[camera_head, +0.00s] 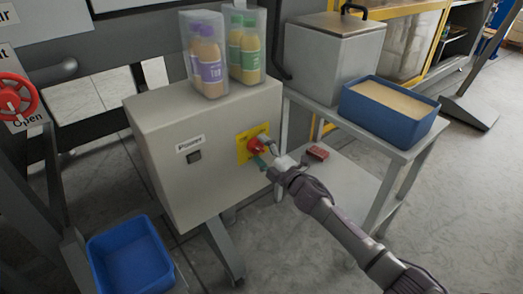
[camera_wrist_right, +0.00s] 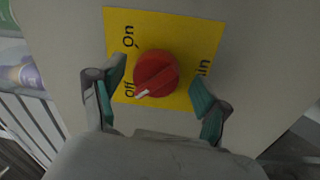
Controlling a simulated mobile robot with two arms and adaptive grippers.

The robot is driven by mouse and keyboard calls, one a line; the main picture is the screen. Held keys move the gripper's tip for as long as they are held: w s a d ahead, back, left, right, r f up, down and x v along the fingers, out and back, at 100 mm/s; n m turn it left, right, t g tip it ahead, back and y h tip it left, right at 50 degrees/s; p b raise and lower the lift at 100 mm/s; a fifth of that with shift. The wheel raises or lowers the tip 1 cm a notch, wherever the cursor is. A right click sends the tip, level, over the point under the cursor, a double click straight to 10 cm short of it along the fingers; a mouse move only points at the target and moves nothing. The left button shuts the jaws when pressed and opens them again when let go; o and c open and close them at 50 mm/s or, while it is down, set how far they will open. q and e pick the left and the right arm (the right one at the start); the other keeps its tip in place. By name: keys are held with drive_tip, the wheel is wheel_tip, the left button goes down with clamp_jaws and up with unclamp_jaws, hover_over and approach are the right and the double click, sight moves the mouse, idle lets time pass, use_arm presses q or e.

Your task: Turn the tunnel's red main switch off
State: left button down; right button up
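The red main switch (camera_head: 256,146) is a round knob on a yellow plate on the front of a grey cabinet (camera_head: 205,190). In the right wrist view the knob (camera_wrist_right: 156,73) sits between the labels "On" and "Off", and its white pointer mark is turned to the lower left, beside "Off". My right gripper (camera_head: 265,155) is at the knob. In the wrist view its teal-padded fingers (camera_wrist_right: 157,102) are spread wide, one on each side, with visible gaps to the knob. My left gripper is not in view.
Wrapped bottle packs (camera_head: 208,60) stand on the cabinet top. A blue bin (camera_head: 134,258) is at lower left. A grey side table (camera_head: 405,150) at right carries a blue tray (camera_head: 385,122) and a metal box (camera_head: 328,60). A red valve wheel (camera_head: 14,98) is at far left.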

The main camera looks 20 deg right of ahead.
drive_tip(key=v, duration=1.2)
drive_tip(key=shift+f, duration=0.1)
